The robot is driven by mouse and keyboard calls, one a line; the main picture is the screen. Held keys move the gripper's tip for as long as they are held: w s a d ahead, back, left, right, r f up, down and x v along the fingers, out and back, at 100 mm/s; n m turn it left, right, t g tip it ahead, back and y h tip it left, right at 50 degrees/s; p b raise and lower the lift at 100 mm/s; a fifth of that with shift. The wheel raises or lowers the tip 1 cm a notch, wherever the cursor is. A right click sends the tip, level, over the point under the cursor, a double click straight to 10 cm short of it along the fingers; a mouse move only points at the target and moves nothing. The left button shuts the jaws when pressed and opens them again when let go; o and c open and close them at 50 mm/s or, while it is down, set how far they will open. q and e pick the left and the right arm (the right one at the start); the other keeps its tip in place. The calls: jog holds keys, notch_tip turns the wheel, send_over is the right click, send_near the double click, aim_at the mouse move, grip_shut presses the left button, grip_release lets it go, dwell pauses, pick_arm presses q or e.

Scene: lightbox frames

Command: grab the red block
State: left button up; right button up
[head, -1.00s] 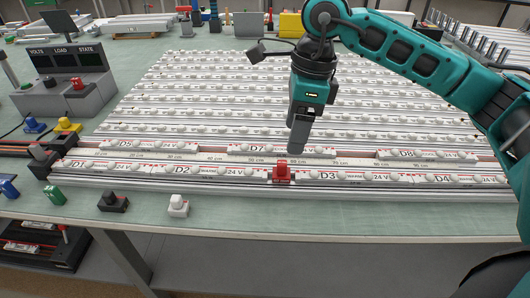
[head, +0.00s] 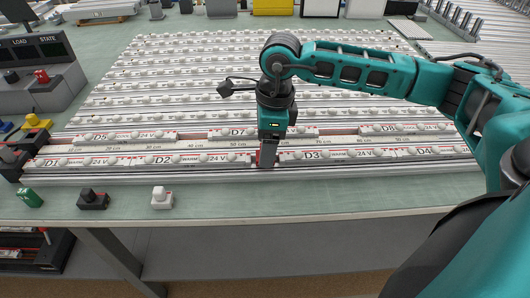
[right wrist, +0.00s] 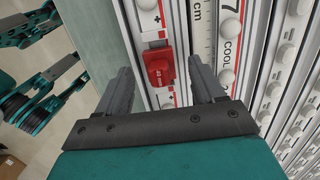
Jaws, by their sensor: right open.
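The red block (right wrist: 160,68) sits on the front strip rail, between lamp strips D2 and D3. In the head view only a sliver of the red block (head: 259,157) shows, the rest hidden behind my right gripper's fingers. My right gripper (head: 267,160) points down over it, low at the rail. In the right wrist view its two fingers are apart, one on each side of the block, with gaps visible between them and the block. My left gripper is not in view.
Lamp strips (head: 160,160) with white bulbs lie in rows across the green bench. A white switch block (head: 162,199), a black one (head: 93,199) and a green one (head: 30,198) stand along the front edge. A grey console (head: 45,80) is at the left.

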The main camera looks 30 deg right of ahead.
jog(key=shift+w+a+f, duration=0.1)
jog(key=shift+a+f, duration=0.05)
jog(key=shift+f, duration=0.7)
jog(key=shift+c, duration=0.2)
jog(key=c, duration=1.1)
jog(key=shift+r, duration=0.15)
